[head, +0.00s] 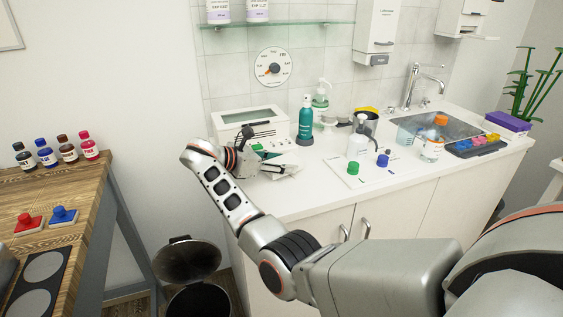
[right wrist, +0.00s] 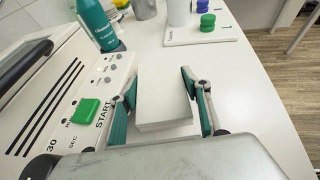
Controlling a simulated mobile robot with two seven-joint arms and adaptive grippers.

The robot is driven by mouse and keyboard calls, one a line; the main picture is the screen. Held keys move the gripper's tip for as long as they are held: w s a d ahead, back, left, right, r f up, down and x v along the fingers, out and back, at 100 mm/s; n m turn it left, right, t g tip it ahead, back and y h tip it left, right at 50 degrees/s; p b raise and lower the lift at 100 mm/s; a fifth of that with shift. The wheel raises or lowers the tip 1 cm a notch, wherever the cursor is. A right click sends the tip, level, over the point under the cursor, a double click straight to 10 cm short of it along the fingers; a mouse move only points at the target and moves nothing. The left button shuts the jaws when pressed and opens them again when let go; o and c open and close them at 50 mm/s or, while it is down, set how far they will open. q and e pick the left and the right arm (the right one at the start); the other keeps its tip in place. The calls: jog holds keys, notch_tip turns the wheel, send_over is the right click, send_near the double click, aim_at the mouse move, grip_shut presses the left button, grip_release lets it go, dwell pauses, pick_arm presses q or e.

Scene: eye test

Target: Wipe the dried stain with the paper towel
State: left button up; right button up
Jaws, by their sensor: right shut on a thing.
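My right gripper (head: 279,167) is over the counter's left part, beside a white machine. In the right wrist view its teal-padded fingers (right wrist: 163,108) are shut on a plain white block-shaped thing (right wrist: 165,92), which looks like the folded paper towel. The fingers stand on either side of it. I cannot tell whether its underside touches the counter. I see no dried stain in either view; the arm, gripper and white block hide part of the counter. My left gripper is not in view.
The white machine (head: 249,117) has a green START button (right wrist: 88,111). A teal bottle (head: 305,121) stands close by. A white board (head: 372,172) holds a pump bottle and capped items. The sink (head: 455,128) is right. An open bin (head: 190,262) stands below, beside a wooden table (head: 75,200).

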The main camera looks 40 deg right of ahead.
aim_at(286, 180)
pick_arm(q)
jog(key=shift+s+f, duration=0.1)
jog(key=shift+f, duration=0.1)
pick_arm(e)
jog(key=shift+f, duration=0.75)
jog(key=shift+s+a+r+p, duration=0.1)
jog(key=shift+s+r+p, duration=0.2)
jog(key=shift+p, duration=0.2)
jog(key=shift+s+a+p, duration=0.25)
jog(key=shift+s+p, duration=0.85)
jog(key=shift+p, duration=0.4)
jog(key=shift+s+a+f+p, duration=0.1)
jog(key=shift+s+f+p, duration=0.05)
jog(key=shift+s+p, duration=0.35)
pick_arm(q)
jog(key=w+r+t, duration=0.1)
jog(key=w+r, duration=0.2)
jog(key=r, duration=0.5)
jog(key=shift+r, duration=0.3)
pick_arm(e)
jog(key=shift+f, duration=0.1)
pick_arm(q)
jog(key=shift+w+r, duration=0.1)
